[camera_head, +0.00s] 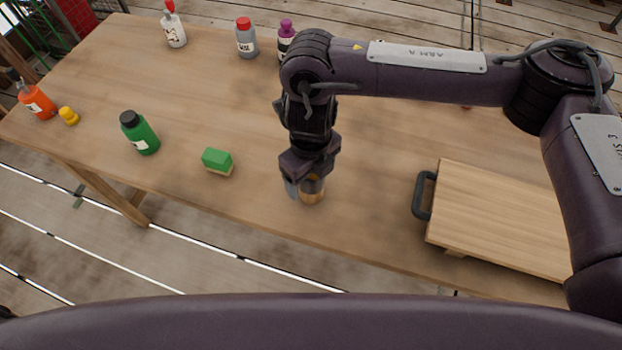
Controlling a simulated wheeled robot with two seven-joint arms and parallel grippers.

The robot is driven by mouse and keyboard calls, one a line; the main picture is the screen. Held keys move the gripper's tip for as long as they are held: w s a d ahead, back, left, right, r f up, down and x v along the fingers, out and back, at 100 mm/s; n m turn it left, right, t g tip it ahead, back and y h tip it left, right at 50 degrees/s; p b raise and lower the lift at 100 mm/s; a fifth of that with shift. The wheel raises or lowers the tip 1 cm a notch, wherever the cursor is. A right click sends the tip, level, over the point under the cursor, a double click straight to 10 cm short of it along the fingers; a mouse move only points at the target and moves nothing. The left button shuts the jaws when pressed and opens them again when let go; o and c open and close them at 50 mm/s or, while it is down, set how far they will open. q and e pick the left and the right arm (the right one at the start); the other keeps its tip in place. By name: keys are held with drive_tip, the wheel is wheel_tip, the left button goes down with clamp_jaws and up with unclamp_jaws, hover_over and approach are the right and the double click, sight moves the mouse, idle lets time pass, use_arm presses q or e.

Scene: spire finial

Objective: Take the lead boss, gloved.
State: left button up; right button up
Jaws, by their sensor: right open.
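My right gripper (306,184) comes in from the right and points down near the front edge of the wooden table, left of the wooden board. Its jaws are open. A small rounded thing, grey on the left and orange-brown on the right (313,193), shows at its fingertips, mostly covered by the gripper. I cannot tell whether this is the lead boss or whether the fingers touch it. No other thing in view is clearly the lead boss, and no glove can be made out. My left gripper is not in view.
The table (370,195) holds a green sponge (217,161), a green bottle (139,133), a yellow piece (69,116) and an orange bottle (37,101). White (174,30), grey (246,41) and purple-capped (286,36) bottles stand at the back. A handled board (500,215) lies right.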

drive_tip(key=shift+w+f, duration=0.15)
drive_tip(key=shift+f, duration=1.35)
drive_tip(key=shift+c, duration=0.4)
drive_tip(key=c, duration=1)
drive_tip(key=shift+c, duration=0.2)
drive_tip(key=shift+r, duration=0.15)
